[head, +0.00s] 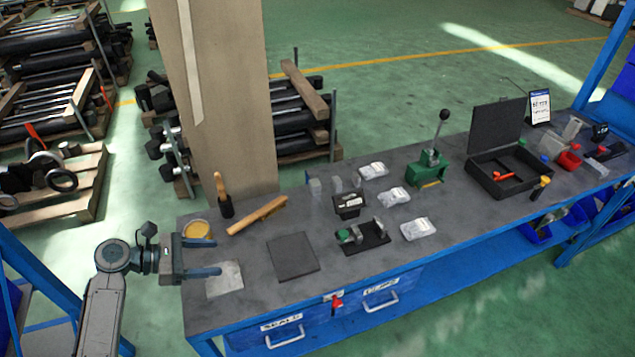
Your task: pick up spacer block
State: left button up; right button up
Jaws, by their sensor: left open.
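Small grey upright blocks stand near the back edge of the workbench, one at the left (315,187) and another beside it (337,185). I cannot tell for sure which thing is the spacer block; these look the most like it. A black block with a pale label (348,204) stands just in front of them. My left gripper (214,256) is open and empty over the left end of the bench, its fingers pointing right. It is well to the left of the small blocks, near a light grey sheet (225,280). My right gripper is not in view.
On the bench (255,310) lie a yellow tin (197,229), a brush (223,197), a wooden-handled tool (257,215), a dark mat (293,257), a black fixture (362,238), several clear bags (418,229), a green lever press (429,174) and an open black case (508,175).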

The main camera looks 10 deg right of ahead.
aim_at(315, 185)
jog(key=i+l, duration=1.15)
